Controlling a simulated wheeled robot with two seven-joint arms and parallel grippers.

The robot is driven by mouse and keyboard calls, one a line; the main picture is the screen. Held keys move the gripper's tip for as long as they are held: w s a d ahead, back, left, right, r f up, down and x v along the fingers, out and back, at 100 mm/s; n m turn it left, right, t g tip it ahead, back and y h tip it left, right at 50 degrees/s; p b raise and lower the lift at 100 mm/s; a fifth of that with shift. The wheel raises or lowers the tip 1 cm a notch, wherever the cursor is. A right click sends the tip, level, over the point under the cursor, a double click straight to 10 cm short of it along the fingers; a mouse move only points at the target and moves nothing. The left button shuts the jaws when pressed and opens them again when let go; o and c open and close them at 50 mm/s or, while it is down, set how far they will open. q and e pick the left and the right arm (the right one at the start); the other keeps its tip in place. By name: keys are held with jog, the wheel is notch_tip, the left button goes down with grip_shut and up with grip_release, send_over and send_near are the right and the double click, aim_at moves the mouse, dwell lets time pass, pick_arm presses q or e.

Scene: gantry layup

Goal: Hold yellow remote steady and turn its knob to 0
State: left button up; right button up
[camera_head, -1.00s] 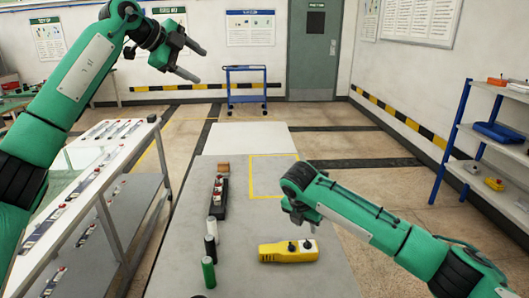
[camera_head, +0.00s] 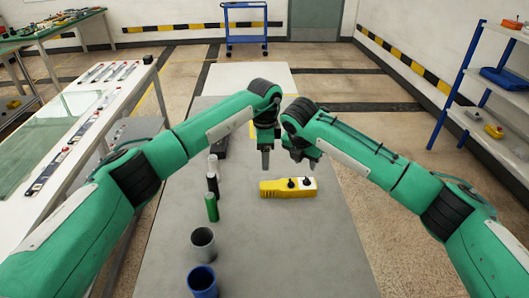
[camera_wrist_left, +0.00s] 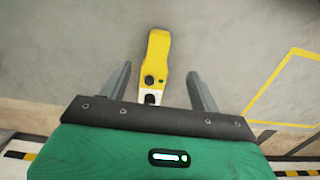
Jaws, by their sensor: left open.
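The yellow remote (camera_head: 275,189) lies flat on the grey table, with a white end at the right and dark knobs (camera_head: 306,182) on top. My left gripper (camera_head: 266,163) points down above and just behind the remote's yellow part. Nothing is between the fingers' grip. My right gripper (camera_head: 303,160) hangs above the white end; its jaw state is unclear.
A grey cup (camera_head: 203,243) and a blue cup (camera_head: 202,281) are nearer. The table right of the remote is clear.

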aim_at(265, 185)
pick_arm(q)
notch_tip(265, 185, down, 14)
jog(key=shift+r, duration=0.1)
dwell(0.4)
jog(key=shift+c, duration=0.2)
